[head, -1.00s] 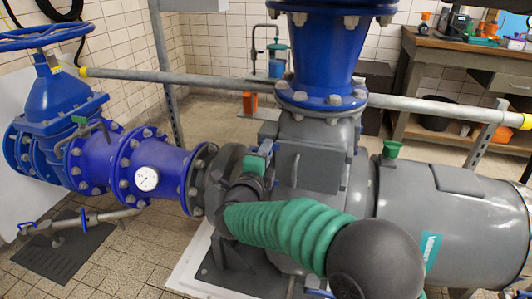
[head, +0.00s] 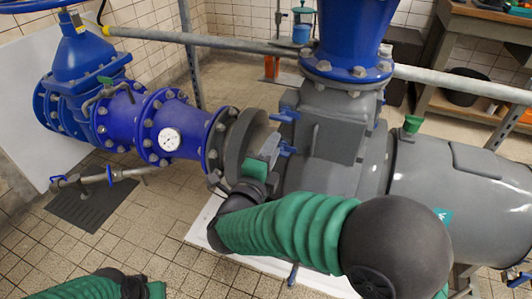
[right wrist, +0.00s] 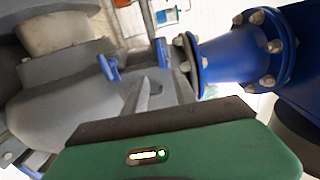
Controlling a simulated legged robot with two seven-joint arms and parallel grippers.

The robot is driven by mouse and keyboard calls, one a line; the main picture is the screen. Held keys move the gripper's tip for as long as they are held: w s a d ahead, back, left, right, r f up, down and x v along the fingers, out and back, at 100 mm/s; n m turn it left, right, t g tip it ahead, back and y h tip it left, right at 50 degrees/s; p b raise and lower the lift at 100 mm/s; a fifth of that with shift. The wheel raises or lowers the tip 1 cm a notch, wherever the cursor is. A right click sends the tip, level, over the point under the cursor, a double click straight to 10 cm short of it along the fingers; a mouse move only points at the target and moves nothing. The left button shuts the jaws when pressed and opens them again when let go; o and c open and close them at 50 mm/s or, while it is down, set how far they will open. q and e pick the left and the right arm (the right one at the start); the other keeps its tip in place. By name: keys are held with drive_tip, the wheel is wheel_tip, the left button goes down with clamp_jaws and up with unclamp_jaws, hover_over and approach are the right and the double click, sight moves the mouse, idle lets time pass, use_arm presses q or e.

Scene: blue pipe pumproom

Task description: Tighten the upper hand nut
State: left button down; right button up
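The upper hand nut (head: 288,113) is blue and sits on the grey pump housing (head: 335,125), below the big blue vertical pipe. A second blue hand nut (head: 287,150) sits below it. Two blue nut-like parts (right wrist: 107,67) show in the right wrist view; I cannot tell surely which is the upper one. My right gripper (head: 268,149) is left of the nuts, close to the lower one; contact is unclear. Its fingertips are too small or hidden to judge. My left gripper (head: 157,290) shows only in part at the bottom edge, away from the pump.
A blue pipe with a round gauge (head: 169,139) runs left to the pump. A grey rail (head: 225,43) crosses behind. The grey motor (head: 455,190) stands at right. Tiled floor (head: 150,220) is open at lower left.

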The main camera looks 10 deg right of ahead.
drive_tip(key=v, duration=0.5)
drive_tip(key=shift+f+p, duration=0.1)
drive_tip(key=shift+p, duration=0.25)
